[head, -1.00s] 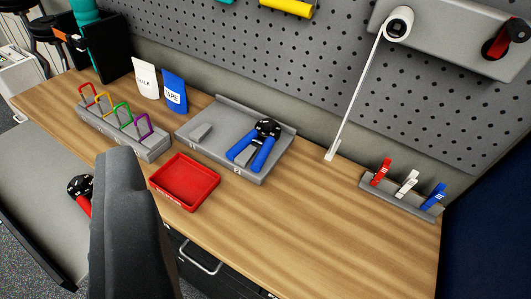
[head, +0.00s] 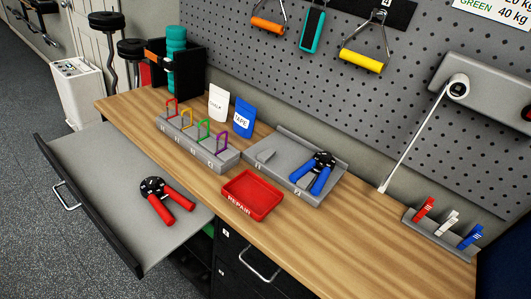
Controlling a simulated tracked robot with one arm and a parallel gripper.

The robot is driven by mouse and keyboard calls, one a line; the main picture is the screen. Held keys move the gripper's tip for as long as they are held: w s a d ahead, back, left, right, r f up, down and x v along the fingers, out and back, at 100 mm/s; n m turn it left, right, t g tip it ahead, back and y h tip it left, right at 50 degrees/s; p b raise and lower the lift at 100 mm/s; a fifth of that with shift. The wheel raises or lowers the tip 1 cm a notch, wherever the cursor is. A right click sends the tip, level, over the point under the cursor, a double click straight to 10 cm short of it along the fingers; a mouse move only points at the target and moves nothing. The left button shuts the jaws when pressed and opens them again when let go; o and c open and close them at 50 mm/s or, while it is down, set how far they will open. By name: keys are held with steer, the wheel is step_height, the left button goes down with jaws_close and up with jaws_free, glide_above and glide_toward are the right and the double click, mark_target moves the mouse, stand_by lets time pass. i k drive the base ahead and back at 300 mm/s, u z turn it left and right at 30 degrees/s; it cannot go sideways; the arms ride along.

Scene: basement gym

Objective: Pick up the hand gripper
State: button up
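A hand gripper with red handles and a black head (head: 166,201) lies in the open drawer at the left, handles toward the lower right. A second hand gripper with blue handles (head: 319,175) rests in the right-hand place of the grey two-place tray (head: 283,186) on the bench. The tray's left-hand place holds no hand gripper. My gripper does not show in the head view now, so its opening cannot be seen.
The pulled-out grey drawer (head: 98,168) juts out left of the wooden bench (head: 345,240). A red REPAIR tray (head: 252,194) sits at the bench's front edge. A rack with coloured loops (head: 198,150) and a clip holder (head: 440,235) stand on the bench. Its front right is clear.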

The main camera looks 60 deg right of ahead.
mark_target(324, 168)
steer(key=u, duration=0.9)
steer(key=i, duration=1.7)
steer(key=z, duration=3.8)
steer(key=i, duration=1.05)
steer(key=z, duration=0.1)
